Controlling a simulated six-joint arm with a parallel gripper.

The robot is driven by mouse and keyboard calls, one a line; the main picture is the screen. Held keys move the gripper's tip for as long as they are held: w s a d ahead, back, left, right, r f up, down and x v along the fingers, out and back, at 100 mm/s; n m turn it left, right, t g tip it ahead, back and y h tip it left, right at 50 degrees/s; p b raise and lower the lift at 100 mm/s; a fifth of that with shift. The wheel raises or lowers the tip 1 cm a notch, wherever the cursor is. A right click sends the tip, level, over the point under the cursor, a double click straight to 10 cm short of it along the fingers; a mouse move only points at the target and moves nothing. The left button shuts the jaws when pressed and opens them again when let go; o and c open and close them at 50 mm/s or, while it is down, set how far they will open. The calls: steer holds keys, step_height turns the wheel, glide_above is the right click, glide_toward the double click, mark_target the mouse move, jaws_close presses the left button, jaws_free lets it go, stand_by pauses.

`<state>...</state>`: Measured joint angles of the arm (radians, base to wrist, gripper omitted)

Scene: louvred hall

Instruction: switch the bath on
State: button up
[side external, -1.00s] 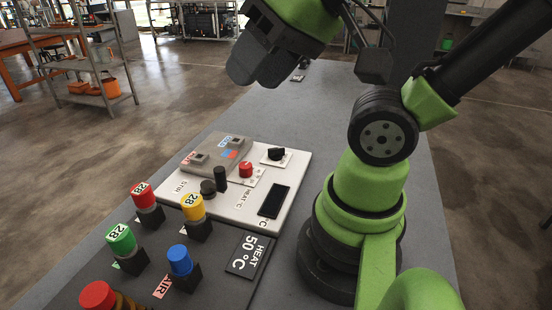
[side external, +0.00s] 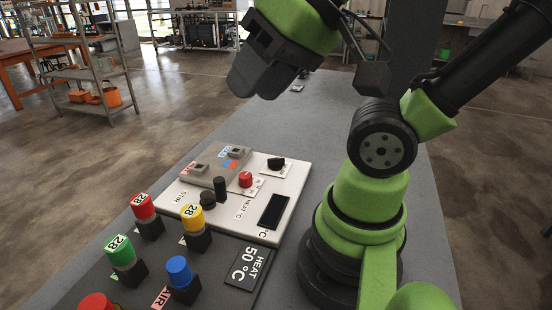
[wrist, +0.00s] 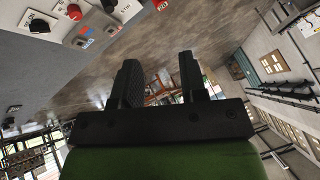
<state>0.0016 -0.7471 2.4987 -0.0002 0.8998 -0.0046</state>
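The bath's white control panel (side external: 228,218) lies flat on the grey bench. It carries a black knob (side external: 276,164) on a white label, a red knob (side external: 245,180), black posts (side external: 220,189), a dark blank display (side external: 273,211) and a grey block (side external: 215,165) with red and blue marks. The wrist view shows the black knob (wrist: 39,25) and red knob (wrist: 75,12) at the upper left. My gripper (side external: 250,84) is high above the bench, beyond the panel, touching nothing. In the wrist view its fingers (wrist: 160,80) are apart with nothing between them.
A dark panel (side external: 215,285) with a "HEAT 50 °C" card (side external: 248,268) is in front. On it stand red (side external: 143,207), yellow (side external: 193,216), green (side external: 119,250) and blue (side external: 179,268) capped posts. The bench beyond the white panel is mostly clear.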

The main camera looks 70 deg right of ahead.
steer(key=n+g+h, duration=0.2)
steer(key=n+g, duration=0.5)
steer(key=n, duration=0.4)
glide_above(276, 159)
step_height(276, 159, down, 18)
steer(key=shift+d+f, duration=0.15)
steer(key=shift+f, duration=4.9)
jaws_close()
